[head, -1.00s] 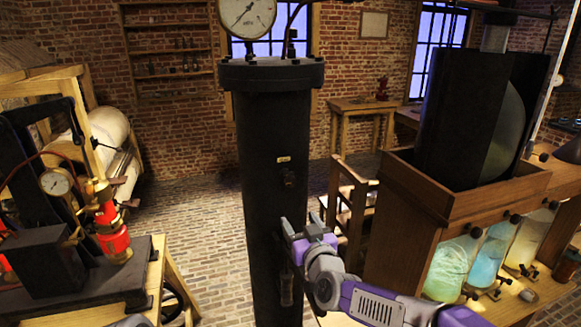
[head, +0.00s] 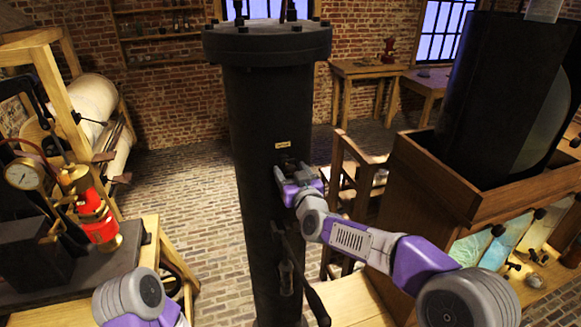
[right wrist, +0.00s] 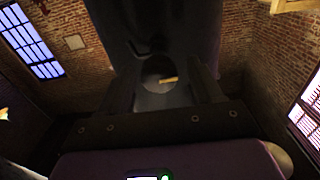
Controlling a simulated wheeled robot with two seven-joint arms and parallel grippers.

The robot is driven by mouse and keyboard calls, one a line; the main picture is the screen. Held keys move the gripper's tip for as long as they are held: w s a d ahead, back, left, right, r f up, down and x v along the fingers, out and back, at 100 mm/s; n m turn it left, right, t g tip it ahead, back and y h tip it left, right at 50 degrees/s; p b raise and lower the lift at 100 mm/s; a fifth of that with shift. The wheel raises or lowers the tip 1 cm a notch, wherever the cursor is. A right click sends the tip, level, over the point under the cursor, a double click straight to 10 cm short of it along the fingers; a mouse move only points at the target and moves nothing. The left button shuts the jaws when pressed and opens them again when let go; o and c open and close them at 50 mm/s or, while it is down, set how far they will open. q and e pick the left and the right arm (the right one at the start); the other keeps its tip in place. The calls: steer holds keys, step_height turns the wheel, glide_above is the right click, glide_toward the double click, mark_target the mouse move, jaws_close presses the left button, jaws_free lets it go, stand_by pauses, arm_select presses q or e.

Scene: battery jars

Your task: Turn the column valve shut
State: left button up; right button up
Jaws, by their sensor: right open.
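The tall black column (head: 262,110) stands upright in the middle of the head view, with a flanged top. A small brass label (head: 282,145) is on its front. The valve, a small dark fitting (head: 287,161), sits just below the label, partly hidden by my right gripper (head: 288,177). That gripper is open and close in front of the column. In the right wrist view its two fingers (right wrist: 165,80) point at the dark column (right wrist: 150,25), with the yellowish label (right wrist: 168,79) between them. I cannot tell whether they touch the valve. My left gripper is out of view.
A wooden bench with glass jars (head: 500,245) stands at the right. A red and brass apparatus (head: 98,215) stands at the left. Brick floor (head: 185,180) lies open behind.

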steer(key=shift+w+a, duration=0.15)
steer(key=shift+w, duration=0.3)
steer(key=c, duration=1)
